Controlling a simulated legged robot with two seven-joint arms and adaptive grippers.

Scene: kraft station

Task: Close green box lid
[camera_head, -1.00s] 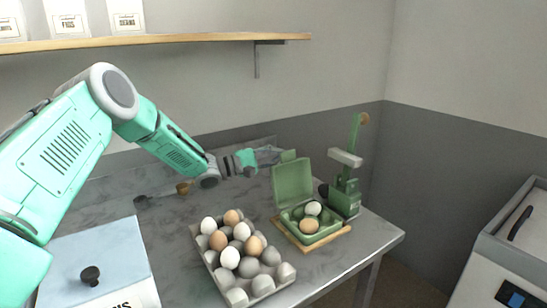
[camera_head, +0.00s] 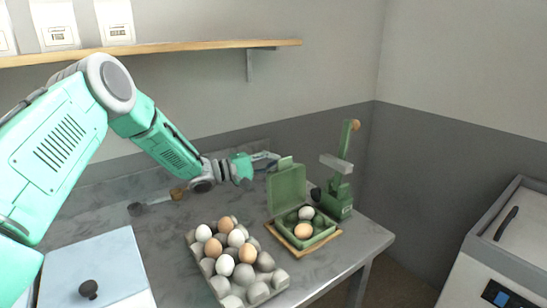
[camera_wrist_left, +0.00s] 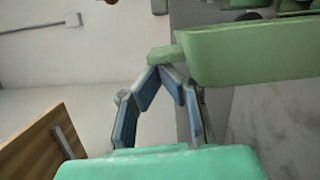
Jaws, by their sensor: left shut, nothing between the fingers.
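The green box (camera_head: 318,237) sits on a wooden board with two eggs in it, one white and one brown. Its lid (camera_head: 287,188) stands open and upright at the back left, with a small tab (camera_head: 286,162) on its top edge. My left gripper (camera_head: 272,157) is shut and empty, behind and left of the lid's top edge. In the left wrist view, the shut fingertips (camera_wrist_left: 168,70) are right by the lid's tab (camera_wrist_left: 164,55); I cannot tell if they touch. The lid (camera_wrist_left: 255,52) fills the upper right there. My right gripper is not in view.
A grey egg tray (camera_head: 240,290) with several white and brown eggs stands left of the box. A green stand-like device (camera_head: 340,190) is close to the box's right. A blue-grey lidded container (camera_head: 95,265) is at the front left. A shelf (camera_head: 150,53) runs above.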

